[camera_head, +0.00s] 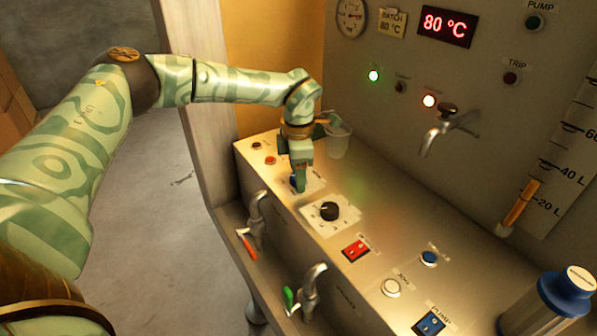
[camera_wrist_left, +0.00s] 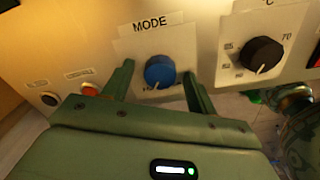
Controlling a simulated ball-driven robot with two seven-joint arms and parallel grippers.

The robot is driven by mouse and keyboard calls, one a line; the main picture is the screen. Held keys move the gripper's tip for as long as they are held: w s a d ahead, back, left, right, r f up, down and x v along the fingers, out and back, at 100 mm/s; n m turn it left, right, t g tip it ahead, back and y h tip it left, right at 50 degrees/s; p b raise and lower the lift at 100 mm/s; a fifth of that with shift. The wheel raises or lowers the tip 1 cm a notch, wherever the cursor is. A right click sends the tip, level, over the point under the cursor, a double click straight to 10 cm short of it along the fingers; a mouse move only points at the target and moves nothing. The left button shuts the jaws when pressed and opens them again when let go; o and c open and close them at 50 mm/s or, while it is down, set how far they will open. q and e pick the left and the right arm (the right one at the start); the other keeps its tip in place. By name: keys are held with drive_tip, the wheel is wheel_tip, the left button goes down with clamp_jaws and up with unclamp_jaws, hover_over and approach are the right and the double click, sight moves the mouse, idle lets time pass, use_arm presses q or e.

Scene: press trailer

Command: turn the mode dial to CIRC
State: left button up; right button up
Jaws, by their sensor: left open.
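The mode dial (camera_wrist_left: 160,72) is a round blue knob under a MODE label in the left wrist view. In the head view a small part of its blue (camera_head: 294,180) shows beside my gripper. My left gripper (camera_wrist_left: 158,82) is open, with one finger on each side of the dial and visible gaps between. In the head view my left gripper (camera_head: 299,178) points down at the panel and hides most of the dial. The dial's position marks, CIRC included, are too small or covered to read. My right gripper is not in view.
A black temperature dial (camera_head: 329,211) sits close beside the mode dial. A red rocker switch (camera_head: 356,250) and blue button (camera_head: 429,258) lie farther along the panel. A clear cup (camera_head: 338,143) stands behind my gripper. Taps (camera_head: 311,290) stick out at the front.

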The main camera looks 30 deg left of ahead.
use_arm(q)
drive_tip(key=c, duration=1)
drive_tip(key=shift+r+n+p, duration=0.2)
drive_tip(key=shift+n+p, duration=0.2)
drive_tip(key=shift+p, duration=0.3)
drive_tip(key=n+p, duration=0.8)
drive_tip(key=p, duration=0.2)
drive_tip(key=n+p, duration=0.2)
drive_tip(key=n, duration=0.1)
drive_tip(key=shift+p, duration=0.35)
drive_tip(key=shift+f+n+p, duration=0.15)
drive_tip(key=shift+n+p, duration=0.4)
drive_tip(key=shift+n, duration=0.55)
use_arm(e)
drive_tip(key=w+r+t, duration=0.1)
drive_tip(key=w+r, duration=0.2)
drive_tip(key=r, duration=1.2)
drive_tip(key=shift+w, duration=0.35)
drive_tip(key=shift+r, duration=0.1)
use_arm(q)
drive_tip(key=o, duration=1)
